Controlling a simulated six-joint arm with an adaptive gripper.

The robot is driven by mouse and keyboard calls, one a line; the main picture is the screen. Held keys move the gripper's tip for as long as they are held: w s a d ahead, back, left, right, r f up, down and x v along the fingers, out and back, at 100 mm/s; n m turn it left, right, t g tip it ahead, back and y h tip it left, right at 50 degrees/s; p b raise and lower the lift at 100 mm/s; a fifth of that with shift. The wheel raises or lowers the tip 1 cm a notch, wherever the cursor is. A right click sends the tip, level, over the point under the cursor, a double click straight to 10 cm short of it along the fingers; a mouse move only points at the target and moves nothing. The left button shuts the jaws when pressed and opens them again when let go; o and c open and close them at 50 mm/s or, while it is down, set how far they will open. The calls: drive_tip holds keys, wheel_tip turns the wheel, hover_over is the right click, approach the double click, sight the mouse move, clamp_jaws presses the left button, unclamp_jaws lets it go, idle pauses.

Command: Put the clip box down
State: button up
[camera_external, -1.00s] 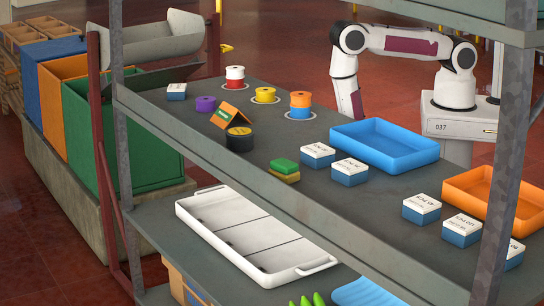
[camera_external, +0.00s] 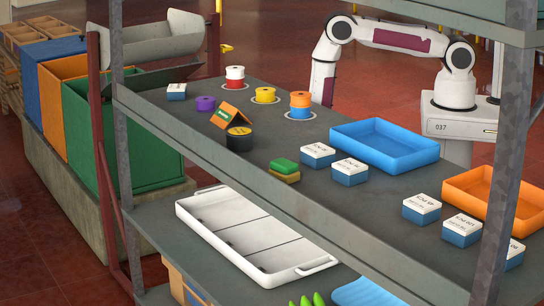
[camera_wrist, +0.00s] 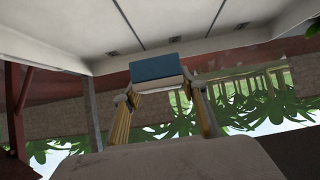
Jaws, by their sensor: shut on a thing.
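In the wrist view my gripper (camera_wrist: 161,92) is shut on a clip box (camera_wrist: 157,68). The box has a blue part and a paler part, and sits between the two fingertips, with clear space around its outer sides. Other blue-and-white clip boxes stand on the shelf top, one at the far left (camera_external: 177,91), two at the middle (camera_external: 318,155) (camera_external: 350,172) and several at the right (camera_external: 421,209).
A blue tray (camera_external: 385,146) and an orange tray (camera_external: 497,196) sit on the grey shelf (camera_external: 290,205). A white divided tray (camera_external: 255,236) is below. Bare shelf shows between the boxes.

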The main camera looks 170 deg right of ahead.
idle(0.3)
hover_over(259, 226)
drive_tip(key=shift+f, duration=2.9)
drive_tip(key=shift+f, duration=0.1)
drive_tip(key=shift+f, duration=2)
drive_tip(key=shift+f, duration=0.1)
drive_tip(key=o, duration=1.2)
